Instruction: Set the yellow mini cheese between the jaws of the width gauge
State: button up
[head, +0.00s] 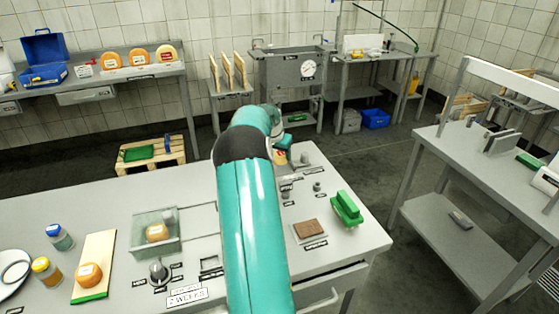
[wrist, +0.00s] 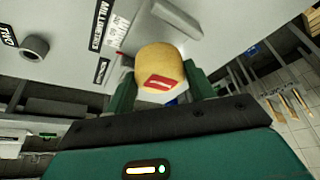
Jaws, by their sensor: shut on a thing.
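The yellow mini cheese (wrist: 160,60), round with a red label, sits between the two green fingers of my gripper (wrist: 160,82) in the wrist view. My gripper is shut on it and holds it over the grey table. In the head view the cheese (head: 281,157) shows only partly beside the end of my arm, which hides most of the gripper. A label reading "millimetres" (wrist: 101,27) and a grey block (wrist: 178,18) lie beyond the cheese in the wrist view. They may belong to the width gauge; its jaws cannot be made out clearly.
On the table stand a green brush (head: 346,208), a brown block (head: 310,229) on a plate, small grey weights (head: 317,187), a glass box (head: 142,242) with an orange cheese inside, and a board (head: 98,255) with another cheese. A side table (head: 440,140) stands right across a gap.

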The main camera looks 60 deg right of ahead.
aim_at(278, 156)
jog(key=shift+f, duration=1.5)
jog(key=shift+f, duration=0.1)
jog(key=o, duration=0.7)
jog(key=shift+f, duration=0.1)
jog(key=shift+o, duration=0.2)
